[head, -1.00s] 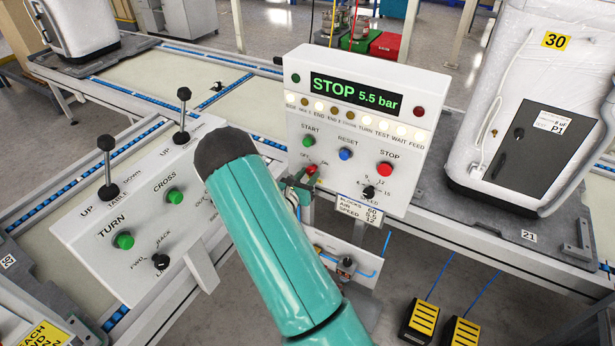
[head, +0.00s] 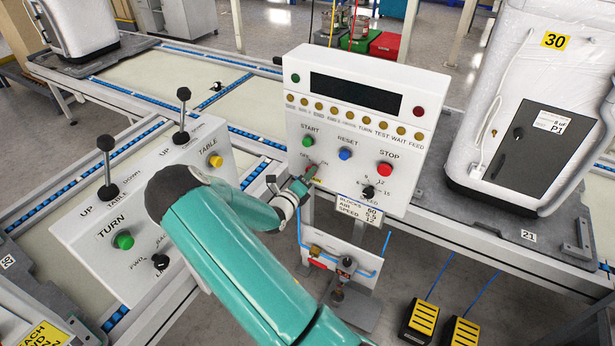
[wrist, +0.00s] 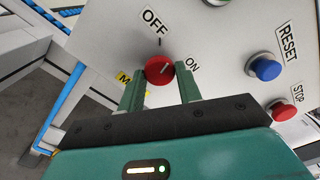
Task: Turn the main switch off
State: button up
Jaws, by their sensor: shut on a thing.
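The main switch is a red round knob (wrist: 159,69) between the OFF and ON labels on the white panel. In the wrist view my two green fingers (wrist: 161,84) are on either side of it, shut on it. A pale mark shows on the knob, but I cannot tell exactly which label it points to. In the head view my gripper (head: 301,183) is at the lower left of the upright control panel (head: 432,80), partly covering the switch. The panel's display (head: 355,93) is dark and its row of lamps is unlit.
START (head: 308,142), RESET (head: 345,154) and STOP (head: 385,170) buttons and a black speed knob (head: 368,192) are close by. A sloped console (head: 75,222) with levers stands left. Yellow pedals (head: 424,318) are on the floor at right.

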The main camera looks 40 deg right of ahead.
jog(key=n, duration=0.6)
jog(key=shift+n, duration=0.3)
dwell(0.4)
jog(key=o, duration=0.9)
jog(key=shift+o, duration=0.2)
jog(key=v, duration=1.4)
jog(key=shift+d+r, duration=0.1)
